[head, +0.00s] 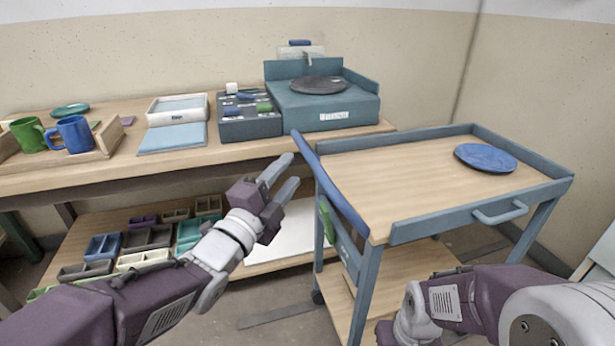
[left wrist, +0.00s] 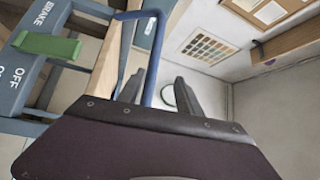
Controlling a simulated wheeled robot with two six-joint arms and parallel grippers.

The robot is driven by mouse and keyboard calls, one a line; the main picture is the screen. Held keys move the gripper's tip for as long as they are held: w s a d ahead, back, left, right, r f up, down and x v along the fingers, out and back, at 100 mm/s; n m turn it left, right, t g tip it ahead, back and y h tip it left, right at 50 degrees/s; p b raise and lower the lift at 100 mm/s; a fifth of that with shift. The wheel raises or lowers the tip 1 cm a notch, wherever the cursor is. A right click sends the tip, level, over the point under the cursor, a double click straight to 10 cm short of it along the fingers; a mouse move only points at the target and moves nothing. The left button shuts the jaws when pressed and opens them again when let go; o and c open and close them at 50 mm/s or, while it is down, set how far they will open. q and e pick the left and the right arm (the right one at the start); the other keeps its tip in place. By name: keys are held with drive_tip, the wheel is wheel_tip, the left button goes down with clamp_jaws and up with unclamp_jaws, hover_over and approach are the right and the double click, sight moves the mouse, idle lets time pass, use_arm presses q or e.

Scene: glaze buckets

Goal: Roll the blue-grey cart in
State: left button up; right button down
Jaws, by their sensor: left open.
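The blue-grey cart (head: 480,205) stands at the right of the head view, its wooden top edged by low walls. A blue handle bar (head: 330,187) runs along its left side. In the left wrist view the bar (left wrist: 154,62) shows between my finger lines; I cannot tell its depth. My left gripper (head: 294,168) is open and empty, just left of the bar. A green brake lever (left wrist: 48,45) sits beside BRAKE and OFF lettering; it also shows on the cart's left side (head: 326,220). I cannot tell its setting. My right gripper is mostly cut off at the bottom.
A blue plate (head: 485,158) lies on the cart top. A wooden workbench (head: 230,153) stands along the back wall, close to the cart's left, holding a wheel unit (head: 325,105), mugs and trays. Small bins (head: 150,237) fill its lower shelf. A wall rises behind the cart.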

sight(308, 157)
use_arm(q)
drive_tip(key=x, duration=0.3)
drive_tip(key=f+b+x, duration=0.1)
drive_tip(key=x, duration=0.2)
drive_tip(key=b+x, duration=0.1)
drive_tip(key=x, duration=0.2)
drive_tip(key=shift+d+f, duration=0.15)
drive_tip(key=shift+f, duration=0.1)
use_arm(e)
wheel_tip(308, 157, down, 3)
drive_tip(key=shift+f, duration=0.15)
use_arm(q)
clamp_jaws()
idle(0.9)
